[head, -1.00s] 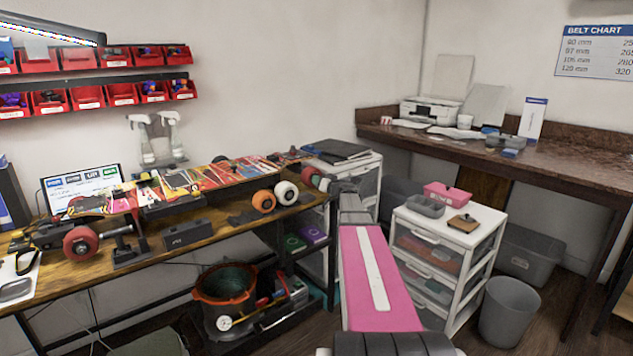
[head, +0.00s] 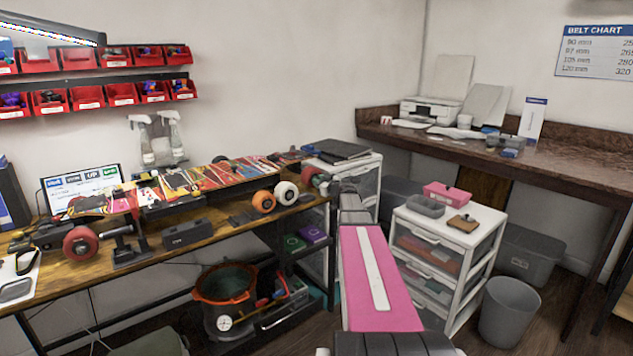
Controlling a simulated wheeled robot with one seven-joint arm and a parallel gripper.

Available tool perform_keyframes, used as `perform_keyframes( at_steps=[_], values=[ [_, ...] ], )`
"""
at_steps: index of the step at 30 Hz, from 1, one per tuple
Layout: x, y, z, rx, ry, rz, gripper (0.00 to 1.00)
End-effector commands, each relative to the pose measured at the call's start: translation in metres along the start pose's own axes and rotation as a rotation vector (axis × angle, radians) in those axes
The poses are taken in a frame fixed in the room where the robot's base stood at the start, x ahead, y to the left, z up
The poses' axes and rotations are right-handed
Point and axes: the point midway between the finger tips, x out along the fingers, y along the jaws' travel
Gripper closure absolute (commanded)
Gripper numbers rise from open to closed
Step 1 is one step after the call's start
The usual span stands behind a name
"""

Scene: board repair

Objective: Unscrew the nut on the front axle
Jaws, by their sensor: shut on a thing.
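The skateboard (head: 225,176) lies on the wooden workbench, with its graphic deck side up, raised on stands. A red wheel (head: 81,243) shows at its left end, with a dark axle part beside it. At its right end another dark red wheel (head: 308,175) sits beside the end of my arm. My gripper (head: 328,184) is at the outer side of this wheel, small and partly hidden by my wrist. It is shut at the axle end there. The axle nut itself is too small and hidden to make out.
Orange (head: 263,201) and white (head: 286,193) wheels stand at the bench's front edge. A dark box (head: 187,235) lies on the bench. A white drawer unit (head: 446,262) with a pink bin (head: 447,194) stands right of my arm. A grey waste bin (head: 510,312) is on the floor.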

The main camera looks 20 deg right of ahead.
Motion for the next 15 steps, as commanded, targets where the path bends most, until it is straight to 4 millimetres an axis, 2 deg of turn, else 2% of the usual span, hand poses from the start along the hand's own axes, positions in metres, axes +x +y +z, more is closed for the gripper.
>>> perform_keyframes(
  at_steps=[3,15],
  values=[
    [0.0,0.0,0.0,-0.061,0.0,0.0,0.91],
    [-0.0001,0.0,0.0,-0.116,0.0,0.0,0.91]
  ],
)
